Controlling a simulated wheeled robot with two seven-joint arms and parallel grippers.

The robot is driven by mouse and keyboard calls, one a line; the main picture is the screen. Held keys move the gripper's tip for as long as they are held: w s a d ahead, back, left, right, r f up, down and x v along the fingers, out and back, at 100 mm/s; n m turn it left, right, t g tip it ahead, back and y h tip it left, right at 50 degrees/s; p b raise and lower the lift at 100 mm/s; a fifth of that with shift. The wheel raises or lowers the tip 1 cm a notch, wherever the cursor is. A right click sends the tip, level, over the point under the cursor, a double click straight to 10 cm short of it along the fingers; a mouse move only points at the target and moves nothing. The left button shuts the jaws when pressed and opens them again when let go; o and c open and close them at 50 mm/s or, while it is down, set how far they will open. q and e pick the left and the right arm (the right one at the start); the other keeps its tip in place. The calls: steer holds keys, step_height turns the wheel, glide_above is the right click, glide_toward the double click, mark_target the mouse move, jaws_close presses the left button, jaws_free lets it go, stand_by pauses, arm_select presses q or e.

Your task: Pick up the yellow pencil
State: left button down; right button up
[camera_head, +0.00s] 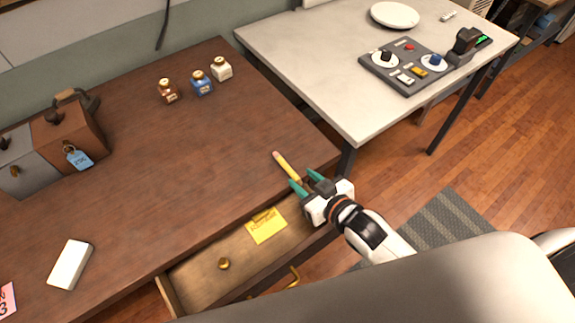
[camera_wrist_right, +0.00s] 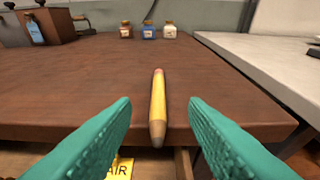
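The yellow pencil (camera_head: 283,165) lies on the brown wooden desk near its front right edge. Its pink eraser end points away from me. In the right wrist view the pencil (camera_wrist_right: 158,105) is centred between my right gripper's two teal fingers, with its near end at the desk's edge. My right gripper (camera_head: 303,185) is open, its fingers apart on either side of the pencil's line, with nothing held. In the right wrist view the gripper (camera_wrist_right: 160,115) shows a clear gap to the pencil on both sides. My left gripper is not in view.
An open drawer (camera_head: 205,283) with a yellow note (camera_head: 266,226) and a round brass-coloured item sits below the desk edge. Three small bottles (camera_head: 202,83) stand at the back. A white table (camera_head: 300,60) with a control panel (camera_head: 410,72) adjoins on the right. The desk's middle is clear.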

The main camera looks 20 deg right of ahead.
mark_target(290, 170)
steer(key=x, duration=0.4)
steer(key=shift+w+a+p, duration=0.15)
steer(key=shift+p, duration=0.15)
jaws_close()
